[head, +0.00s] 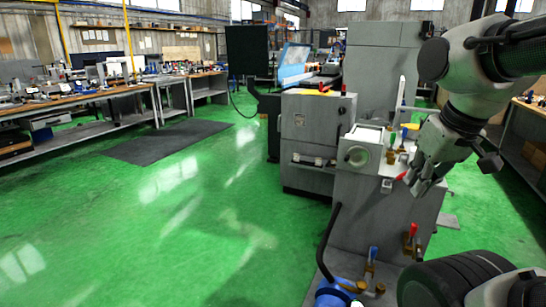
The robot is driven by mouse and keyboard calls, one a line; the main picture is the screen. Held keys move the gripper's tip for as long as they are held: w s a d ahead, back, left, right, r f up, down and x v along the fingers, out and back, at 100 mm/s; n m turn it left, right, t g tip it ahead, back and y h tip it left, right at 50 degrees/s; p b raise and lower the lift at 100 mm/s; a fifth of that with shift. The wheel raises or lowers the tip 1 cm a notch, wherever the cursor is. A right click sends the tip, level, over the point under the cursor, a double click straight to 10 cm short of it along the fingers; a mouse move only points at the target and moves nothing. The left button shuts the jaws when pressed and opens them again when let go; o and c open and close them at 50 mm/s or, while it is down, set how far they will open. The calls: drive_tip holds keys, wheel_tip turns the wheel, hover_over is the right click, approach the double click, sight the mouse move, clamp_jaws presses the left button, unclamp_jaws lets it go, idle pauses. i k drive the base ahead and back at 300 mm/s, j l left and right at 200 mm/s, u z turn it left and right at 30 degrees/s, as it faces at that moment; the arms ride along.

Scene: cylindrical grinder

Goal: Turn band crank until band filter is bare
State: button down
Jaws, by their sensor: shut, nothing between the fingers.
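My gripper (423,188) is shut and empty at the right of the view. It points down beside the right part of a grey machine unit (375,215). On this unit sits a pale box (360,150) with a round dial-like face on its front. A small red handle (402,175) shows just left of my fingers; I cannot tell whether they touch it. I cannot make out for sure which part is the band crank, and the band filter is not clearly seen. My gripper and arm hide part of the machine's right side.
Coloured valve levers (392,138) stand on top of the unit. Red (412,230) and blue (373,250) valve handles sit lower, near a blue container (332,295) with a black hose (325,237). A long workbench (90,98) lines the left. The green floor (200,215) is open left of the machine.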

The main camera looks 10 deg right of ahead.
sight(357, 156)
drive_tip(key=i+j+z, duration=0.2)
drive_tip(key=j+z, duration=0.15)
drive_tip(key=j, duration=0.15)
drive_tip(key=i+j+z, duration=0.1)
drive_tip(key=j+z, duration=0.65)
drive_tip(key=j, duration=0.3)
drive_tip(key=i+j, duration=0.1)
drive_tip(key=j, duration=0.3)
drive_tip(key=i+j, duration=0.15)
drive_tip(key=j, duration=0.25)
drive_tip(key=i+j+z, duration=0.1)
drive_tip(key=j, duration=0.35)
drive_tip(key=i+j, duration=0.1)
drive_tip(key=j, duration=0.3)
drive_tip(key=i+j, duration=0.15)
drive_tip(key=j, duration=0.25)
drive_tip(key=z, duration=0.05)
